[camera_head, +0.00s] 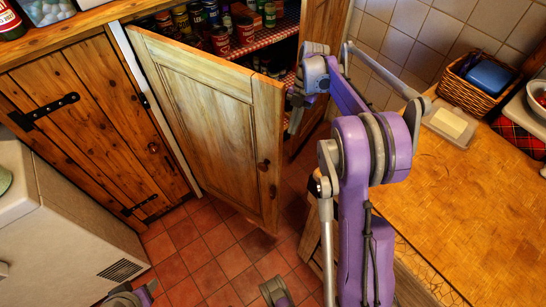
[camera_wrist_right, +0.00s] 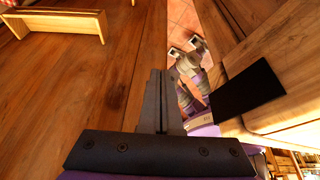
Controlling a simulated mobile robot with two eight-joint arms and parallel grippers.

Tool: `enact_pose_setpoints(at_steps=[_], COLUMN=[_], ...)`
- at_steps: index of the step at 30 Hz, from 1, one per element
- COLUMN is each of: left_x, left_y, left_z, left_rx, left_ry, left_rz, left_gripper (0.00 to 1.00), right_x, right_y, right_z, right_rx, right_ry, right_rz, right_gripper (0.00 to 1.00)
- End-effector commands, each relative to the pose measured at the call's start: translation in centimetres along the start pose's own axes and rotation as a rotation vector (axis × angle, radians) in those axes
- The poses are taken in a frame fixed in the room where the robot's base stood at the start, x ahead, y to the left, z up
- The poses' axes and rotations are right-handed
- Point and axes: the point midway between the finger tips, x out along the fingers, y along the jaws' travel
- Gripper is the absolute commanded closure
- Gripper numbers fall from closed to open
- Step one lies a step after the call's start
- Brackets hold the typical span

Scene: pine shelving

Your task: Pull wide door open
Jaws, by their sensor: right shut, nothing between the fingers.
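The wide door (camera_head: 200,115) is a pale panelled wooden door on the cabinet in the head view. It stands partly open, with a small dark knob (camera_head: 263,165) near its free edge. My right arm reaches in past that free edge. My right gripper (camera_head: 294,108) is on the inner side of the door, partly hidden by it. In the wrist view the right gripper's fingers (camera_wrist_right: 158,75) are together and empty, close to a brown wooden surface (camera_wrist_right: 85,80). I cannot tell whether they touch it. My left gripper is not clearly in view.
Cans and jars (camera_head: 220,40) stand on checked shelves in the cabinet. A closed plank door (camera_head: 95,110) is left of it. A wooden counter (camera_head: 450,200) with a basket (camera_head: 478,88) and butter dish (camera_head: 450,122) lies right. Tiled floor (camera_head: 205,260) is clear below the door.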

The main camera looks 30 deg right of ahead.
Motion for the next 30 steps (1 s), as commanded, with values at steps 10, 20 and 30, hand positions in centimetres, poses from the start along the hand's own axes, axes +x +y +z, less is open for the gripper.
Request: enact_pose_setpoints(at_steps=[10, 20, 30], left_x=[0.7, 1.2, 1.0], left_y=[0.0, 0.0, 0.0], left_z=[0.3, 0.6, 0.6], left_rx=[0.0, 0.0, 0.0], left_ry=[-0.002, -0.004, -0.004], left_rz=[0.0, 0.0, 0.0], left_gripper=[0.5, 0.5, 0.5], right_x=[4.3, 10.8, 11.8], right_y=[0.0, 0.0, 0.0], right_z=[0.1, -0.4, -3.6], right_rx=[0.0, -0.001, 0.001], right_ry=[0.001, 0.0, 0.0], right_rz=[-0.002, -0.001, -0.001], right_gripper=[1.0, 1.0, 1.0])
